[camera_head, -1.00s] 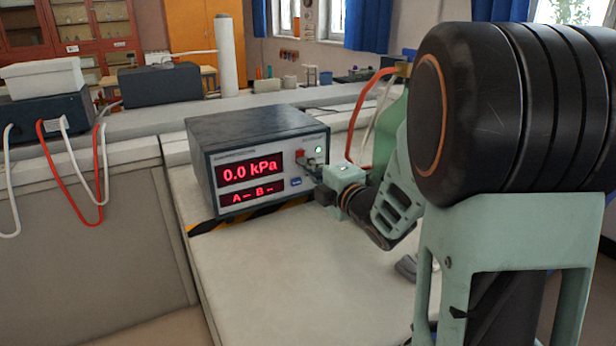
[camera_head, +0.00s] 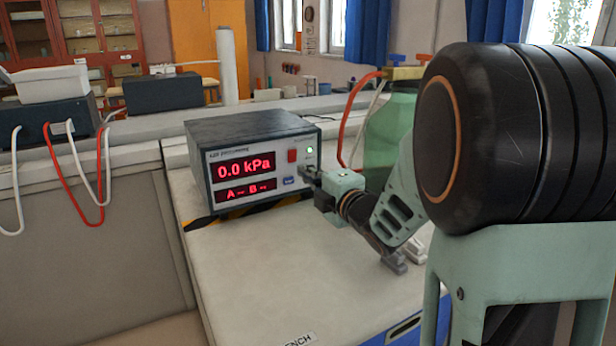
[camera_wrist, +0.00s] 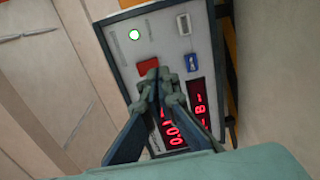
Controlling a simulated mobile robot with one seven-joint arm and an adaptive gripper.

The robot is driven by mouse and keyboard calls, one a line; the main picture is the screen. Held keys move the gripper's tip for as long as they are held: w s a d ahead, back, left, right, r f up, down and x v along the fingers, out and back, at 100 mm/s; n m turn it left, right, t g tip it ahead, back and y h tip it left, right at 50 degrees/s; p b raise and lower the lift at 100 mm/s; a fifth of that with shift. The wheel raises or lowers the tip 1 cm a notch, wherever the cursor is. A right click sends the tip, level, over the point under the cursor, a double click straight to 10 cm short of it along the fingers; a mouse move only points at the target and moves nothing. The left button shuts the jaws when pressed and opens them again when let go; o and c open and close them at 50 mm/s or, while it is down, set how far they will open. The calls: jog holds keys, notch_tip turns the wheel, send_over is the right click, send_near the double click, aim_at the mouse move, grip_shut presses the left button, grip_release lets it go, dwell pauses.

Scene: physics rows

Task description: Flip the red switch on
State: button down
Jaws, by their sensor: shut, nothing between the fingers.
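The red switch (camera_head: 292,156) is on the front panel of a dark grey box with a red display (camera_head: 247,167) reading 0.0 kPa. In the wrist view the red switch (camera_wrist: 147,66) shows just beyond my fingertips, partly covered by them. My gripper (camera_head: 306,173) is shut and empty, with its tips close to the panel, right of and below the switch in the head view. It also shows in the wrist view (camera_wrist: 164,82). I cannot tell whether the tips touch the panel. A small green light (camera_head: 310,150) is lit beside the switch.
A blue switch (camera_head: 289,181) sits below the red one. A green bottle (camera_head: 388,125) with hoses stands behind my arm. Black-yellow tape (camera_head: 200,224) edges the box. The bench top (camera_head: 270,275) in front is clear.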

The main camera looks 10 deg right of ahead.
jog(key=f+v, duration=0.1)
jog(key=v, duration=0.8)
jog(key=shift+s+f+p, duration=0.25)
jog(key=shift+f+p, duration=0.05)
jog(key=shift+p, duration=0.15)
jog(key=shift+d, duration=0.1)
